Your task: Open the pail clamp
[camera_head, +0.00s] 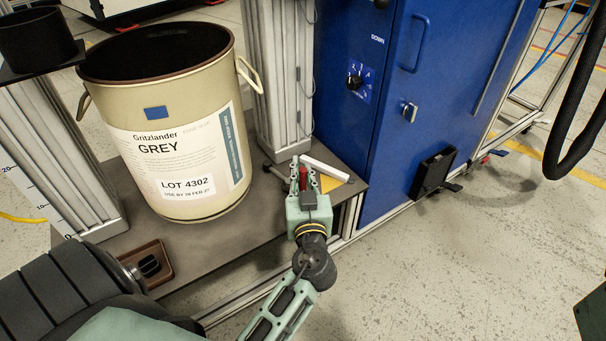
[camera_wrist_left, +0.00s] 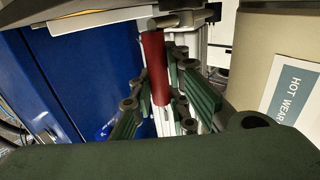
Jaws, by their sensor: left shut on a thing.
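The beige pail (camera_head: 170,110), labelled GREY, stands upright with its top open on a dark platform (camera_head: 240,240). Its side and label also show at the right of the left wrist view (camera_wrist_left: 285,75). A red clamp handle (camera_head: 303,178) is at the platform's right part, beside the pail. My left gripper (camera_head: 302,170) is shut on this handle. In the left wrist view the red handle (camera_wrist_left: 155,65) runs down between the green fingers (camera_wrist_left: 165,105). Part of the clamp is hidden behind the gripper. My right gripper is not in view.
A blue cabinet (camera_head: 395,110) with a knob is close on the right. A small brown tray (camera_head: 148,265) lies at the platform's front left. Open floor (camera_head: 450,270) is at the lower right.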

